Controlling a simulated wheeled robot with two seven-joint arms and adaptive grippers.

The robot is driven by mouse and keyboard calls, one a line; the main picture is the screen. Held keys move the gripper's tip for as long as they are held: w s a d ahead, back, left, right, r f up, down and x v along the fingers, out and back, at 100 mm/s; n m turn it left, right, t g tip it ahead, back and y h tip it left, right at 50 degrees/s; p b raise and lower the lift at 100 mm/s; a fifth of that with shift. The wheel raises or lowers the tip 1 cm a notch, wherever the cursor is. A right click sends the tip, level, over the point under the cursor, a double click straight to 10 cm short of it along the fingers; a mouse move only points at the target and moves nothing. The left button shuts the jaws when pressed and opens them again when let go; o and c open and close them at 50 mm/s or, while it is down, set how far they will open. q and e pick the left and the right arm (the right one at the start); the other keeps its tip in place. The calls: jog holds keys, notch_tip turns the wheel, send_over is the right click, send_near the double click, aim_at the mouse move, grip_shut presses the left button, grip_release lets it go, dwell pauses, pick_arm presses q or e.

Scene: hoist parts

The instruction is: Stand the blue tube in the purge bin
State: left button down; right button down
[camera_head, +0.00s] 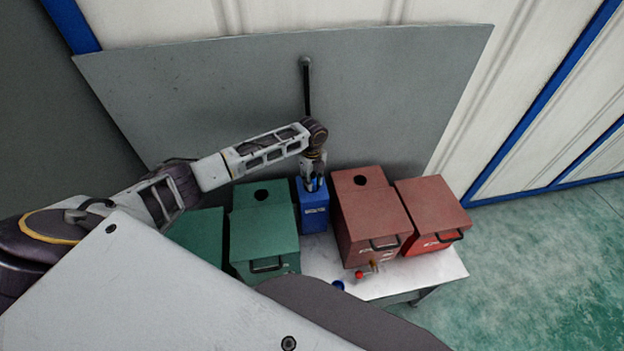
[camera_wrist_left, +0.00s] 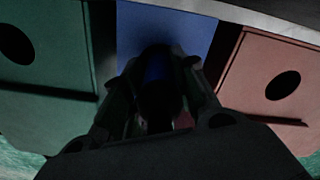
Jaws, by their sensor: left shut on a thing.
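My left gripper (camera_head: 313,186) points down at the top of a blue box (camera_head: 315,212), between the green and red boxes. In the left wrist view, the gripper (camera_wrist_left: 158,100) is shut on a dark, round, bluish thing that looks like the blue tube (camera_wrist_left: 156,68). The blue box's top (camera_wrist_left: 165,22) lies behind it. The tube's lower end is hidden, so I cannot tell whether it is inside the box. No label that I can read marks the purge bin. My right gripper is out of view.
A green box (camera_head: 264,225) and a red box (camera_head: 365,212), each with a round top hole, flank the blue box closely. Another red box (camera_head: 433,212) stands at right. A small red-tipped fitting (camera_head: 361,275) and a blue round item (camera_head: 338,286) lie on the white table (camera_head: 430,275).

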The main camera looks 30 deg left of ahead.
pick_arm(q)
jog(key=shift+f, duration=0.35)
dwell(0.3)
jog(key=c, duration=1.1)
grip_release()
jog(key=shift+o, duration=0.2)
jog(key=shift+r, duration=6.05)
jog(key=shift+f, duration=0.1)
